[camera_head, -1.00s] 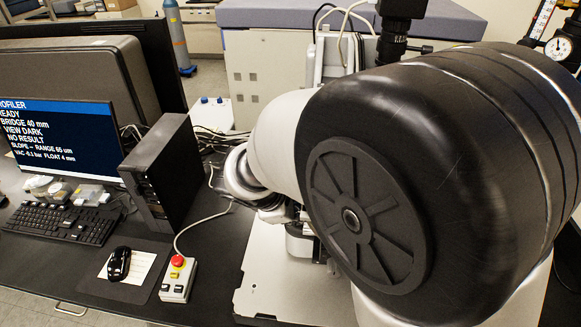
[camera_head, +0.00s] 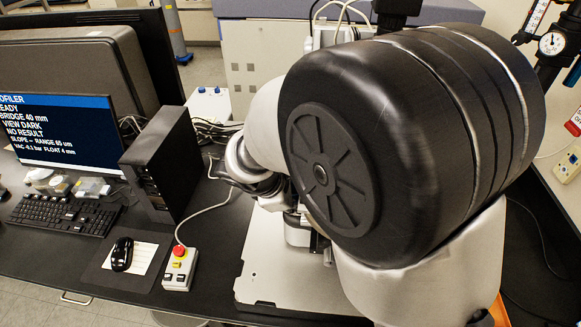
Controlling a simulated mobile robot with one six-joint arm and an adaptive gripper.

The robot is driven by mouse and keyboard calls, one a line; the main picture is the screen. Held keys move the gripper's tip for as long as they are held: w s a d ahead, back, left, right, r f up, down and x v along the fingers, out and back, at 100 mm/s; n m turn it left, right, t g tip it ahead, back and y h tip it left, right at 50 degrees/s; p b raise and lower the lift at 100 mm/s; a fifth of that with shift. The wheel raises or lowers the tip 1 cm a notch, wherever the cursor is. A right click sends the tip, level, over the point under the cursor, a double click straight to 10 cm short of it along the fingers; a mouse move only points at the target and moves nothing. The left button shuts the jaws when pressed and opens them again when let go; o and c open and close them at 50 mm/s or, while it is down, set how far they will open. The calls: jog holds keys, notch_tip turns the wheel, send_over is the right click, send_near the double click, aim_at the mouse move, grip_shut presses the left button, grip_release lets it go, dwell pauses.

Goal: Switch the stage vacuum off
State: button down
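A small control box (camera_head: 179,270) with a red button and dark switches lies on the bench in front of the black computer tower. A pressure gauge (camera_head: 551,44) stands at the upper right beside a scale tube. I cannot tell which control is the stage vacuum switch. My own arm fills the middle and right and hides most of the profiler. My gripper is not visible; it is hidden behind my arm or out of frame.
A keyboard (camera_head: 62,214) and a black mouse (camera_head: 122,254) on a mat lie at the left. The computer tower (camera_head: 163,165) stands beside the pale base plate (camera_head: 280,275). A cable runs to the control box. A power socket (camera_head: 567,167) and a red-and-white tag (camera_head: 573,122) show at the right.

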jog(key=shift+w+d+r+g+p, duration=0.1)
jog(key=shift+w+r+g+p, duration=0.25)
jog(key=shift+p, duration=1.5)
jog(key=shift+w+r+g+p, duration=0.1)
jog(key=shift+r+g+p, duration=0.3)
jog(key=shift+p, duration=1.4)
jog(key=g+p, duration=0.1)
jog(key=p, duration=0.2)
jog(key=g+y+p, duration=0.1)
jog(key=p, duration=0.2)
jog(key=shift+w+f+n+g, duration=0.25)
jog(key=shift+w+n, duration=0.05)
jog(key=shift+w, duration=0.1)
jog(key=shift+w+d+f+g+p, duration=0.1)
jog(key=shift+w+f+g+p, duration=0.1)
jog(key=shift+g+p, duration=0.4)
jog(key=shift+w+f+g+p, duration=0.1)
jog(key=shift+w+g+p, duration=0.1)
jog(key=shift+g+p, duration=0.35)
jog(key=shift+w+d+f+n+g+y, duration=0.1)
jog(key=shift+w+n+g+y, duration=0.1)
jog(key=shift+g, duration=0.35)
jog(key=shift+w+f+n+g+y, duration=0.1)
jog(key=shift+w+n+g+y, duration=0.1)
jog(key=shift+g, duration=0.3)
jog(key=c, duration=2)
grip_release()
